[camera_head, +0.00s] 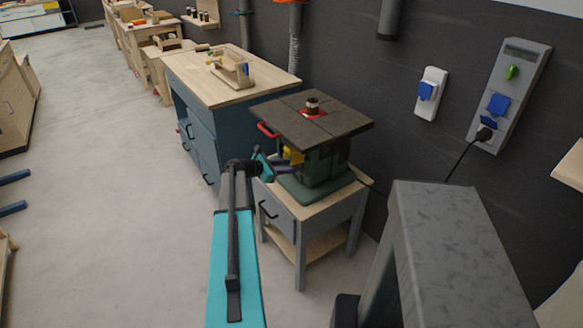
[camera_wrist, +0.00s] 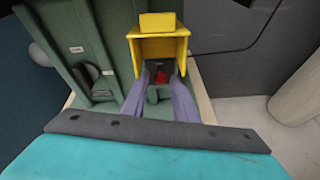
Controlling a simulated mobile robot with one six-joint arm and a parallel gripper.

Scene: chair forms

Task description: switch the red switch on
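The red switch (camera_wrist: 161,79) is a small red piece in a dark recess under a yellow cover (camera_wrist: 158,46) on the green machine (camera_head: 322,168). The cover stands out from the machine's face, with the switch visible below it. The yellow cover also shows in the head view (camera_head: 293,155), where the switch cannot be made out. My gripper (camera_wrist: 161,76) has its two purple fingers apart, one on each side of the switch in the picture. Nothing is held between them. I cannot tell whether the fingertips touch the switch or cover. In the head view my gripper (camera_head: 283,163) is at the machine's front left.
The machine has a dark flat top (camera_head: 318,122) and stands on a small wooden stand (camera_head: 335,200). A black knob (camera_wrist: 80,70) is left of the switch. A blue workbench (camera_head: 205,125) stands behind. Wall sockets (camera_head: 428,92) are at the right.

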